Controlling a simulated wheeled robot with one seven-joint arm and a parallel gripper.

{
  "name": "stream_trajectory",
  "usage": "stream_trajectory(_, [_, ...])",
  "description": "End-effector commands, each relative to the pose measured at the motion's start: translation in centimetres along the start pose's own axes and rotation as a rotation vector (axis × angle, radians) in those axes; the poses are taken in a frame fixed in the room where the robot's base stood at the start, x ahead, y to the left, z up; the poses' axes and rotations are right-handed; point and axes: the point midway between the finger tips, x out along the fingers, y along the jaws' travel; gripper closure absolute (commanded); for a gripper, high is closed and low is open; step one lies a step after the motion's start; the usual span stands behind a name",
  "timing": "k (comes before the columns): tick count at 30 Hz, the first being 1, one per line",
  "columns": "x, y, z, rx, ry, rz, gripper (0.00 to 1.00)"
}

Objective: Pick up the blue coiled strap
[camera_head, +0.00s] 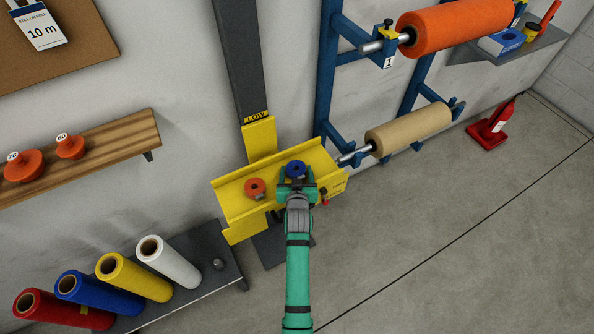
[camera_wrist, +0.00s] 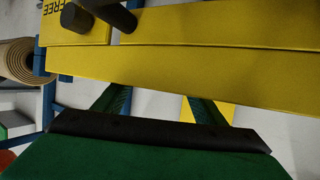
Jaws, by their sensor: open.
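The blue coiled strap (camera_head: 295,168) is a small dark blue roll on the yellow tray (camera_head: 233,199) in the head view. My gripper (camera_head: 296,180) is open, and its fingers show on either side of the strap's near part in that view. I cannot tell whether they are at the strap's height. In the wrist view my open fingers (camera_wrist: 160,103) point at the tray's yellow edge (camera_wrist: 200,65). The strap does not show there, and nothing shows between the fingers.
An orange coil (camera_head: 255,187) sits on the tray left of the strap. A grey post (camera_head: 240,60) rises behind the tray. A blue rack with a tan roll (camera_head: 408,130) and an orange roll (camera_head: 455,27) stands to the right.

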Motion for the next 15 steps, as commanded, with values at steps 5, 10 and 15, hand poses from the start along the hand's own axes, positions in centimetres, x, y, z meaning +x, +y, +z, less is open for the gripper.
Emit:
stream_trajectory(5, [0.02, 0.00, -0.02, 0.000, 0.000, 0.000, 0.36])
stream_trajectory(10, [0.01, 0.00, -0.01, 0.000, 0.000, 0.000, 0.72])
stream_trajectory(15, [0.00, 0.00, -0.07, 0.000, 0.002, 0.000, 0.72])
